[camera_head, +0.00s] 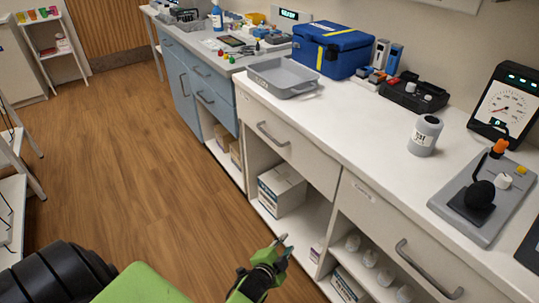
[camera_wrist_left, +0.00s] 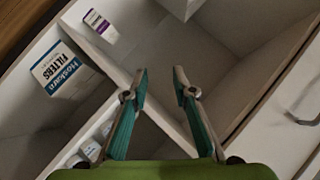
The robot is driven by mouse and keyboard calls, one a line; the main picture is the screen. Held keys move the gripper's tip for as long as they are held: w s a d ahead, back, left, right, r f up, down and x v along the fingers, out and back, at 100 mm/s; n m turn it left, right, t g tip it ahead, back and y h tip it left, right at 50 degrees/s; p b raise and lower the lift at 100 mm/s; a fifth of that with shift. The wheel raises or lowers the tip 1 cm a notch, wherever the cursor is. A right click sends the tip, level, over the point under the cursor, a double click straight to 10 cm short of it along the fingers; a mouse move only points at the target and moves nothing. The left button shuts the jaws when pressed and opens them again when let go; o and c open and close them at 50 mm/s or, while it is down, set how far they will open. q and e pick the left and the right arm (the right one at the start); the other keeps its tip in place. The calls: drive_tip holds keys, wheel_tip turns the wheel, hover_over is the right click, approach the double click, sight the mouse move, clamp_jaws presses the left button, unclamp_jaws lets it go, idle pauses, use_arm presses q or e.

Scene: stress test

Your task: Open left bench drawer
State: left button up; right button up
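The white bench has a left drawer (camera_head: 294,150) with a grey bar handle (camera_head: 272,134); its front looks flush and shut. My left gripper (camera_head: 284,243) is low in front of the bench, below and apart from that handle, by the open shelves. In the left wrist view, its two teal fingers (camera_wrist_left: 160,72) are spread with nothing between them. A white front with part of a handle (camera_wrist_left: 303,118) shows at that view's right edge; I cannot tell which drawer it is. My right gripper is in neither view.
The right drawer (camera_head: 400,240) also looks shut. Under the drawers, open shelves hold a white box (camera_head: 281,190), a small purple-marked box (camera_wrist_left: 100,22) and a filters box (camera_wrist_left: 63,70). A grey tray (camera_head: 283,78) and blue case (camera_head: 333,50) sit on top. The wooden floor (camera_head: 140,150) is clear.

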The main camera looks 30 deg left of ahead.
use_arm(q)
drive_tip(key=w+a+r+m+t+y+b, duration=0.2)
drive_tip(key=a+r+t+y+b, duration=0.3)
drive_tip(key=r, duration=0.7)
drive_tip(key=w+a+r+m+t+y+b, duration=0.1)
drive_tip(key=a+r+b, duration=0.2)
drive_tip(key=a+r, duration=0.65)
drive_tip(key=w+a+r, duration=0.1)
drive_tip(key=w+r, duration=0.1)
drive_tip(key=w, duration=0.4)
drive_tip(key=w+a+r+b, duration=0.1)
drive_tip(key=w+r, duration=0.1)
drive_tip(key=w, duration=0.5)
drive_tip(key=shift+a+r, duration=0.3)
drive_tip(key=shift+r, duration=0.1)
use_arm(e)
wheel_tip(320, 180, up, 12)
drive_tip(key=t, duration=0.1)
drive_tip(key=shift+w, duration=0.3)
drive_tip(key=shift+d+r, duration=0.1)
use_arm(q)
drive_tip(key=shift+s, duration=0.1)
clamp_jaws()
